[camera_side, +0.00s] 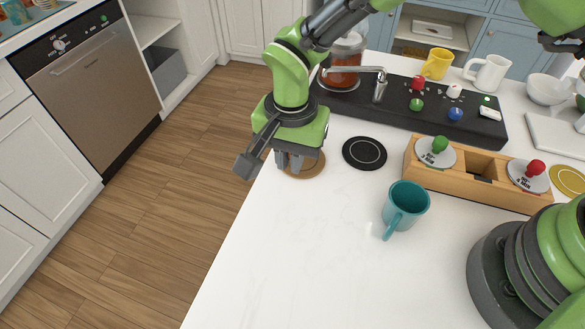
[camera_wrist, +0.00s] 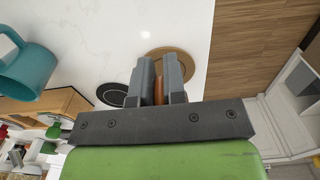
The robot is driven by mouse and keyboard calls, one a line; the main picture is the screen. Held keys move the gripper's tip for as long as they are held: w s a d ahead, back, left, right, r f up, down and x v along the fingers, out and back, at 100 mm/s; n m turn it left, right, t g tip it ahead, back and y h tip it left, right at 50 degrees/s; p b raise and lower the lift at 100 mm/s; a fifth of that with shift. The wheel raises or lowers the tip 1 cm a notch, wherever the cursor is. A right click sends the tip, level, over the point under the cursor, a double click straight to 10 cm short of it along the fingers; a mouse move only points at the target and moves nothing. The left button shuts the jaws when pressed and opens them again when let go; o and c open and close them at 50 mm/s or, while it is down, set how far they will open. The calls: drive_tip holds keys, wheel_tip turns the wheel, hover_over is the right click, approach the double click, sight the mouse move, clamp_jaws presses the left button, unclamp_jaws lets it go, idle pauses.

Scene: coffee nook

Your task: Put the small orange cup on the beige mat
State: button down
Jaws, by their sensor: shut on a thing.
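My gripper (camera_side: 289,163) is shut on the small orange cup (camera_wrist: 158,91). In the wrist view only a narrow orange strip of the cup shows between the two grey fingers (camera_wrist: 160,82). In the side view I cannot make out the cup behind the fingers and the wrist. The beige mat (camera_side: 314,167) is a round tan disc near the counter's left edge, under my gripper. It also shows in the wrist view (camera_wrist: 168,53), just beyond the fingertips. I cannot tell whether the cup touches the mat.
A black round mat (camera_side: 364,153) lies right of the beige one. A teal mug (camera_side: 407,205) stands nearer the front. A wooden box (camera_side: 470,178) holds stamp-like tools with green and red knobs. A black panel with a tap (camera_side: 440,112) lies behind. The front left counter is clear.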

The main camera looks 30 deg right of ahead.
sight(291, 186)
drive_tip(key=shift+f, duration=2.15)
drive_tip(key=shift+f, duration=0.1)
drive_tip(key=c, duration=1.2)
unclamp_jaws()
